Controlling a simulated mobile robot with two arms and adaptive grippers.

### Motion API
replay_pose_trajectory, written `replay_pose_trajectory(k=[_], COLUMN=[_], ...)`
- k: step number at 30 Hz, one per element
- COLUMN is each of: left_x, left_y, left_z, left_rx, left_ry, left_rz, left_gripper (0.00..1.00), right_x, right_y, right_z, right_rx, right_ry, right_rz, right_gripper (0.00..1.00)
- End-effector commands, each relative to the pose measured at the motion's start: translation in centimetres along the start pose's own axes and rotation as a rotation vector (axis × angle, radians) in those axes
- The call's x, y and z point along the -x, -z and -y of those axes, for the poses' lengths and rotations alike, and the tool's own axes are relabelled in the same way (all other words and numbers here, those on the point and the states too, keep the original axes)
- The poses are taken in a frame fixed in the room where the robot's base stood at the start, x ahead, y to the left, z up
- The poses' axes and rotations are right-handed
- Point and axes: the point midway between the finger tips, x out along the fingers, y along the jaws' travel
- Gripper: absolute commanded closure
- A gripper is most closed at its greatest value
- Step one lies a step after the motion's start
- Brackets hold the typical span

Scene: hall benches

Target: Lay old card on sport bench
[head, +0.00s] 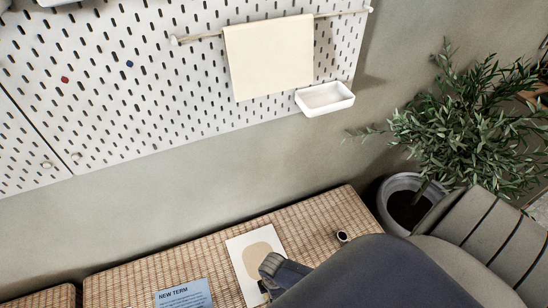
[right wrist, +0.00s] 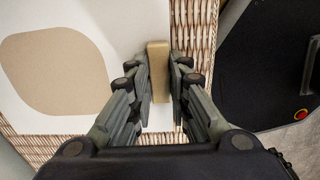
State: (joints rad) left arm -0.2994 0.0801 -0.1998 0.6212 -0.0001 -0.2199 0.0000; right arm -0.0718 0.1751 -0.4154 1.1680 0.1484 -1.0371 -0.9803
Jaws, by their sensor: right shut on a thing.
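A white card with a beige rounded shape (head: 243,249), which I take for the old card, is over the woven bench top (head: 310,218) in the head view. It also shows large in the right wrist view (right wrist: 55,75). A tan block (right wrist: 158,62) stands at the card's edge and looks fixed to it. My right gripper (right wrist: 160,75) is shut on this block. In the head view, my right gripper (head: 265,290) covers the card's lower right corner. I cannot tell whether the card touches the bench fully. My left gripper is out of view.
A blue "NEW TERM" card (head: 183,295) is on the bench left of the white card. A potted plant (head: 402,205) stands beyond. The wall pegboard (head: 130,90) holds a cream sheet (head: 270,58) and a white tray (head: 325,98).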

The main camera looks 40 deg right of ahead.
Motion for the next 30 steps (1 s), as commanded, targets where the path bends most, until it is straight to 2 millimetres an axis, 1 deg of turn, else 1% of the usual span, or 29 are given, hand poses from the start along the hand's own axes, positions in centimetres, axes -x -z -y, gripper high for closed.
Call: replay_pose_trajectory(k=[10,11,12,13,14,25,30], left_x=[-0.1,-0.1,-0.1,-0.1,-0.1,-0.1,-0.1], left_y=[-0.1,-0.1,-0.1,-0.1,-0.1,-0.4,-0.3], left_z=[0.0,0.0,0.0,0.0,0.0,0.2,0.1], left_rx=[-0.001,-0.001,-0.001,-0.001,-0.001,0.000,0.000], left_ry=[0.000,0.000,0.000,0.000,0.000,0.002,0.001], left_rz=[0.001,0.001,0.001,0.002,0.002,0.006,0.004], left_gripper=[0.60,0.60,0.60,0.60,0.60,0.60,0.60], right_x=[-0.2,-0.2,-0.2,-0.2,-0.2,0.0,1.1], right_y=[0.0,0.0,0.0,0.0,0.0,0.0,0.0], right_z=[-0.1,-0.1,-0.1,-0.1,-0.1,0.0,-0.1], right_rx=[0.000,0.000,0.000,0.000,0.000,0.000,0.000], right_ry=[-0.001,-0.001,-0.001,-0.001,-0.001,-0.001,-0.003], right_rz=[0.000,0.000,0.000,0.000,0.000,0.000,-0.001], right_gripper=[1.00,0.78,0.69,0.62,0.59,0.59,0.59])
